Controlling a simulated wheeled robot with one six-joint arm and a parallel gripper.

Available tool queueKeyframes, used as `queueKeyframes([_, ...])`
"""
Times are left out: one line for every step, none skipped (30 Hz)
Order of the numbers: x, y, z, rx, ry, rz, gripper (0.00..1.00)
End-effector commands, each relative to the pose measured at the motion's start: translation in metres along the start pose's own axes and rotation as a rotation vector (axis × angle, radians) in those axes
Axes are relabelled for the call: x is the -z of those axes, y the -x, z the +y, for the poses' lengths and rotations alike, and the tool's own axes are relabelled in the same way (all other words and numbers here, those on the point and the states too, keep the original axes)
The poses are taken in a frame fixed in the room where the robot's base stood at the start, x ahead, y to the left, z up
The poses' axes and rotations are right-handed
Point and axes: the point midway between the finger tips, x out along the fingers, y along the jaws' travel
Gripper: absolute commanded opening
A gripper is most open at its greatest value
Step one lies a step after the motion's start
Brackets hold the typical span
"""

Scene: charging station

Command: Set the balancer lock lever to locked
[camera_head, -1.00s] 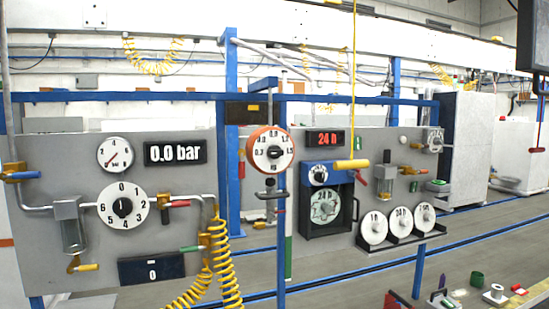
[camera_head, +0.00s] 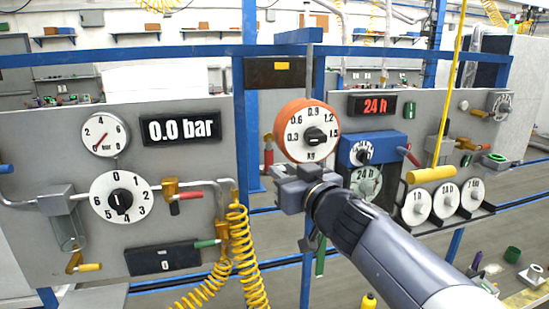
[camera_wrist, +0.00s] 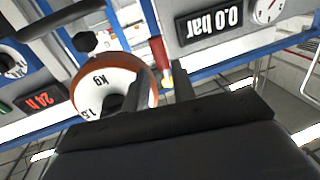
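The balancer (camera_head: 305,130) is an orange round housing with a white kg dial and a black knob, hung on the blue frame. It appears upside down in the wrist view (camera_wrist: 88,80). Just left of it a lever with a red handle (camera_head: 268,157) hangs down from a yellow-orange pivot; I take this as the lock lever. The wrist view shows its red handle (camera_wrist: 159,53) beyond my fingertips, apart from them as far as I can tell. My gripper (camera_head: 290,188) is below the balancer, partly hiding its underside. Its two dark fingers (camera_wrist: 161,80) are spread and empty.
A panel with valves, a numbered dial (camera_head: 121,200) and a yellow coiled hose (camera_head: 240,245) is left. The right panel holds a blue timer box (camera_head: 372,146), white discs (camera_head: 445,200) and a yellow handle (camera_head: 430,174) on a cord. A blue post stands behind the lever.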

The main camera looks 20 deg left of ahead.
Motion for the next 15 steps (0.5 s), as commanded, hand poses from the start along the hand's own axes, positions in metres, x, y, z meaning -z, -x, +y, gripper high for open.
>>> queueKeyframes([-0.002, -0.01, 0.0, 0.001, -0.001, -0.002, 0.25])
queueKeyframes([-0.002, -0.015, 0.0, 0.001, -0.001, -0.002, 0.25])
queueKeyframes([-0.002, -0.022, 0.0, 0.001, -0.001, -0.003, 0.25])
queueKeyframes([-0.002, -0.028, 0.0, 0.0, -0.002, -0.002, 0.25])
queueKeyframes([-0.002, -0.033, 0.0, 0.0, -0.001, -0.002, 0.25])
queueKeyframes([-0.001, -0.039, 0.0, 0.0, -0.001, -0.002, 0.25])
queueKeyframes([-0.001, -0.043, 0.0, 0.0, -0.001, -0.002, 0.25])
queueKeyframes([-0.001, -0.048, 0.0, -0.001, 0.0, -0.001, 0.25])
queueKeyframes([-0.002, -0.053, 0.0, -0.001, 0.0, -0.003, 0.25])
queueKeyframes([-0.001, -0.057, 0.0, -0.001, 0.0, -0.002, 0.25])
queueKeyframes([-0.001, -0.06, 0.0, -0.001, 0.0, -0.002, 0.25])
queueKeyframes([-0.001, -0.064, 0.0, -0.001, 0.0, -0.003, 0.25])
queueKeyframes([-0.001, -0.067, 0.0, -0.002, 0.0, -0.002, 0.25])
queueKeyframes([0.0, -0.069, 0.001, -0.002, 0.0, -0.001, 0.25])
queueKeyframes([-0.001, -0.072, 0.001, -0.002, 0.0, -0.002, 0.25])
